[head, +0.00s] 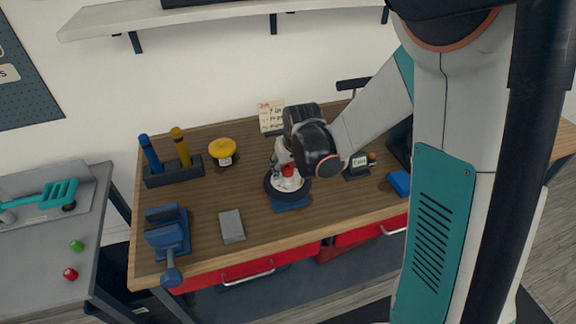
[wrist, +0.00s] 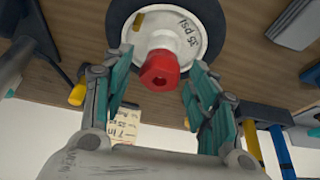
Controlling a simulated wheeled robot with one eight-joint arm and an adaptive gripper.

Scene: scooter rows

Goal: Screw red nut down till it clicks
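The red nut (wrist: 160,70) sits on the white hub (wrist: 190,25) marked "35 psi"; a dark hole shows in its end. In the head view the nut (head: 288,170) is a small red spot on top of the wheel, whose dark tyre (head: 270,187) rests on a blue base (head: 291,205) on the wooden bench. My gripper (wrist: 160,78) has its teal fingers on either side of the nut, with small gaps visible between. It is open and holds nothing. In the head view my arm hides part of the gripper. How deep the nut sits cannot be told.
Around the wheel on the bench (head: 262,237) are a blue vise (head: 168,235), grey block (head: 231,226), yellow round thing (head: 222,149), holder with blue and yellow handles (head: 175,174), gauge box (head: 357,167) and blue block (head: 399,182). A grey side table (head: 45,285) stands left.

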